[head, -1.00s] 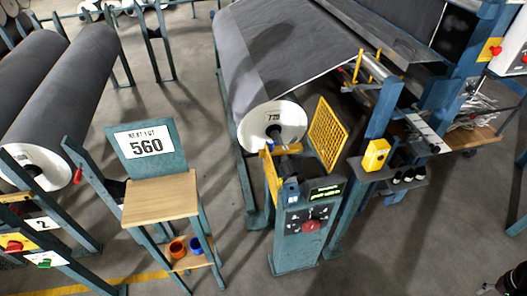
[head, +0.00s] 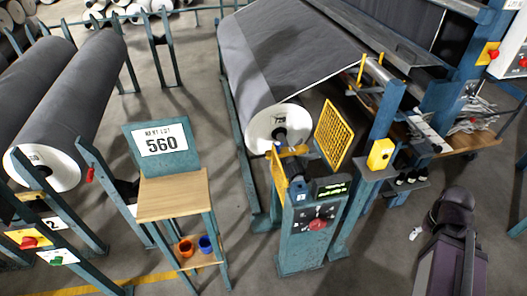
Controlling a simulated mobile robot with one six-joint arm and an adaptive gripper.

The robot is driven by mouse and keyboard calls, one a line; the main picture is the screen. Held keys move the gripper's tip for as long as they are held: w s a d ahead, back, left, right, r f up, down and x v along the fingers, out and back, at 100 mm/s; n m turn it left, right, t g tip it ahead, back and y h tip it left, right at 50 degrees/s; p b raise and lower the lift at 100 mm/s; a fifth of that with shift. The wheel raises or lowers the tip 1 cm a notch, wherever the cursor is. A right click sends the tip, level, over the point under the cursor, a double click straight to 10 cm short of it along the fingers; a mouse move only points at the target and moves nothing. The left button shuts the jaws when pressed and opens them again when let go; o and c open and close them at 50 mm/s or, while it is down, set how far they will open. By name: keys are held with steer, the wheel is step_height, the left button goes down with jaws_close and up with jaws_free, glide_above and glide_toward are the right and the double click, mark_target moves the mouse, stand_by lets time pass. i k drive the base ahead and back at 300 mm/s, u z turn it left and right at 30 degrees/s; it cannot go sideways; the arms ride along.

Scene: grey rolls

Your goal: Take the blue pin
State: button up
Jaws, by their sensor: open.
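A small blue piece (head: 205,244) stands on the low wooden shelf of the lot stand, right of an orange cup-like piece (head: 185,248). It looks like a cup; I cannot make out a separate blue pin in or near it.
The lot stand has a wooden top (head: 173,196) and a "560" sign (head: 160,140). A blue-green control post (head: 308,240) with a red button stands before the large grey roll (head: 265,60). More rolls (head: 75,85) lie left. Grey floor is open at the lower middle.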

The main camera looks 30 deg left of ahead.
mark_target(278, 146)
steer(key=u, duration=1.55)
steer(key=i, duration=1)
steer(key=z, duration=0.05)
